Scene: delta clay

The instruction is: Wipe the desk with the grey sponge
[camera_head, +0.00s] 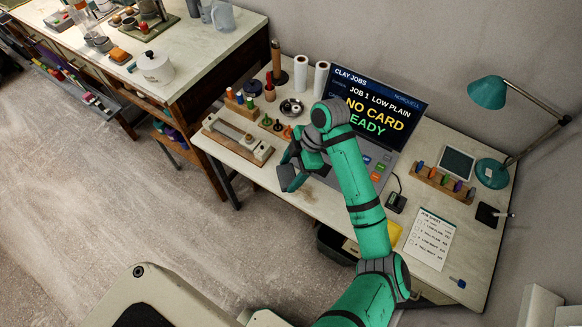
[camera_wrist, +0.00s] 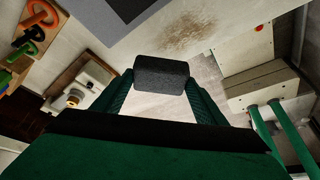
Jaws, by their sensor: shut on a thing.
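The grey sponge (camera_wrist: 162,75) is a dark block between my fingertips in the wrist view. My gripper (camera_wrist: 160,84) is shut on it. The desk (camera_head: 478,262) has a pale top. A brown smear (camera_wrist: 187,34) lies on it in the wrist view, just beyond the sponge. The smear shows partly in the head view, beside my arm. I cannot tell whether the sponge touches the desk.
A terminal screen (camera_head: 375,112) reads "NO CARD" and stands at the back. A wooden-ended roller fixture (camera_head: 238,139) and small colored tools fill the desk's left. A job sheet (camera_head: 430,238), a peg rack (camera_head: 441,184) and a green lamp (camera_head: 487,93) are on the right.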

